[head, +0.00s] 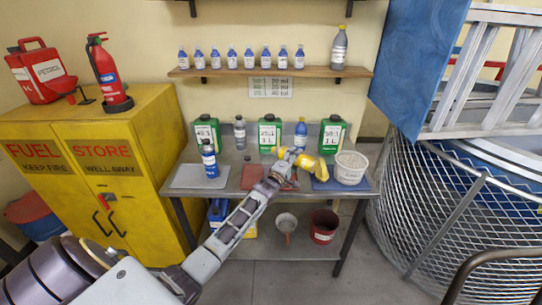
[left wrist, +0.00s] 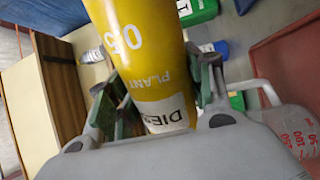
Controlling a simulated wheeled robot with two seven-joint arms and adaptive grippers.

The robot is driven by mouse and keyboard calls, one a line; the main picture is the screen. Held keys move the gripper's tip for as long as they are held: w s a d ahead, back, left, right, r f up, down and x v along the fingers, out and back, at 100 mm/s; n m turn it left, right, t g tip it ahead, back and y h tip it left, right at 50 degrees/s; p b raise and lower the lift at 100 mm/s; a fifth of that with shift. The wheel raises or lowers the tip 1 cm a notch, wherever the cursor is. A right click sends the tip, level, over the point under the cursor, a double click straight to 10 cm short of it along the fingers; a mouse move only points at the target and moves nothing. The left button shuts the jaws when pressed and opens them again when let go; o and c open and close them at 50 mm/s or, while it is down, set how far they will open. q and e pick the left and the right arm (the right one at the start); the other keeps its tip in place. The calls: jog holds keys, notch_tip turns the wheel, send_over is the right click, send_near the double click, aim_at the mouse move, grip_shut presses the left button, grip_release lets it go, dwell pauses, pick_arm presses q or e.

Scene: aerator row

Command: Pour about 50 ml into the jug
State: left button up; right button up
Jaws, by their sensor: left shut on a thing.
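My left gripper (head: 290,160) is shut on a yellow container (head: 312,164), held above the table (head: 238,164) left of the white tub. The container looks tilted in the head view, its far end toward the lower right. In the left wrist view the yellow container (left wrist: 140,50) fills the space between the fingers, with "0.5", "PLANT" and part of a "DIESEL" label showing. A grey, see-through jug (left wrist: 298,128) with red scale numbers shows at the right there. In the head view my arm and gripper hide most of that spot. My right gripper is not in view.
A white tub (head: 351,168) stands close right of the held container. Green jugs (head: 208,132) line the table's back, and a blue bottle (head: 209,160) stands on the grey mat (head: 188,178). Small bottles (head: 232,60) stand on the wall shelf. A yellow fuel cabinet (head: 150,140) is at left.

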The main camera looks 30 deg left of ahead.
pick_arm(q)
jog(key=shift+a+r+n+p, duration=0.1)
jog(key=shift+r+n+p, duration=0.7)
jog(key=shift+n+p, duration=0.1)
dwell(0.4)
jog(key=shift+s+d, duration=0.1)
jog(key=shift+d, duration=0.25)
jog(key=shift+d+r, duration=0.1)
jog(key=shift+d, duration=0.1)
jog(key=shift+n, duration=0.5)
dwell(1.5)
jog(key=shift+m, duration=0.4)
jog(key=shift+d+f+m+b, duration=0.2)
jog(key=shift+f+m+b, duration=0.9)
jog(key=shift+b, duration=0.15)
jog(key=shift+r, duration=0.1)
